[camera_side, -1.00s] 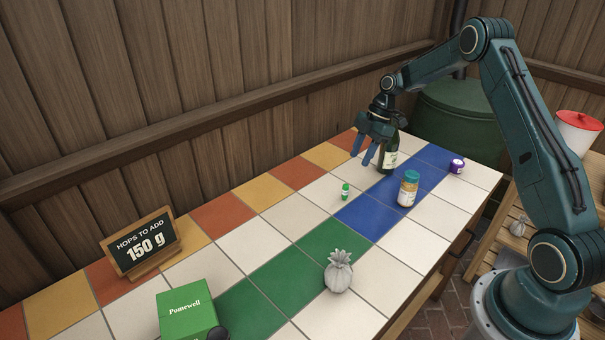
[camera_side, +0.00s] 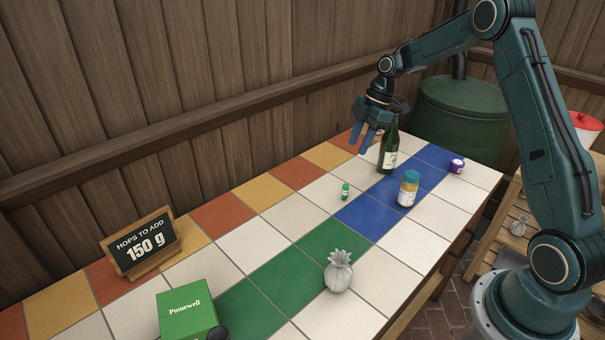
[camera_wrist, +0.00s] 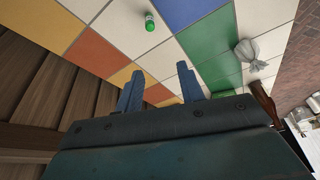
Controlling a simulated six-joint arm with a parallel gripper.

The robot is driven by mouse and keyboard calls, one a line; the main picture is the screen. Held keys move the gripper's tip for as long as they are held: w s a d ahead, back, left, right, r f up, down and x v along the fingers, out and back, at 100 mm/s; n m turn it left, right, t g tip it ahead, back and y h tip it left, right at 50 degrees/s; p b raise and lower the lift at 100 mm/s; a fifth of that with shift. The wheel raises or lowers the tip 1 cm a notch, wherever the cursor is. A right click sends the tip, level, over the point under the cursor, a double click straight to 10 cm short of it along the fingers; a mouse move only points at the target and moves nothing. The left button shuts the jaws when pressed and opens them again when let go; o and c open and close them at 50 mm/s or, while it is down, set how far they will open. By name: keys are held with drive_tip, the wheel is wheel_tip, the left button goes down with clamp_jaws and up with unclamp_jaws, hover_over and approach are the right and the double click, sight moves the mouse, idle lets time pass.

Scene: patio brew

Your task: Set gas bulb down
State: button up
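The gas bulb, taken to be the small green cylinder with a white band (camera_side: 345,191), stands upright on a white tile near the middle of the counter. It also shows near the top of the wrist view (camera_wrist: 149,21). My gripper (camera_side: 359,147) is above the counter's far end, beyond the bulb and apart from it. In the wrist view the two blue fingers (camera_wrist: 160,72) are spread with nothing between them.
A dark green bottle (camera_side: 388,156) stands close beside my gripper. A teal-lidded jar (camera_side: 408,189) and a purple pot (camera_side: 457,165) are to the right. A grey pouch (camera_side: 338,273), a green box (camera_side: 187,312) and a chalkboard sign (camera_side: 141,245) are nearer. Tiles around the bulb are clear.

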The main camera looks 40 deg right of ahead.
drive_tip(key=s+a+r+m+t+h, duration=0.1)
drive_tip(key=s+a+r+m, duration=0.2)
drive_tip(key=s+a+r, duration=0.4)
drive_tip(key=s+a+r+m+t+h, duration=0.1)
drive_tip(key=s+a+r+m+h, duration=0.15)
drive_tip(key=s+a+r, duration=0.55)
drive_tip(key=s+a+r+m+t, duration=0.1)
drive_tip(key=s+m, duration=0.7)
drive_tip(key=s, duration=0.8)
drive_tip(key=shift+s+a+r+t, duration=0.15)
drive_tip(key=shift+a+r+t, duration=0.15)
drive_tip(key=shift+r+t, duration=0.3)
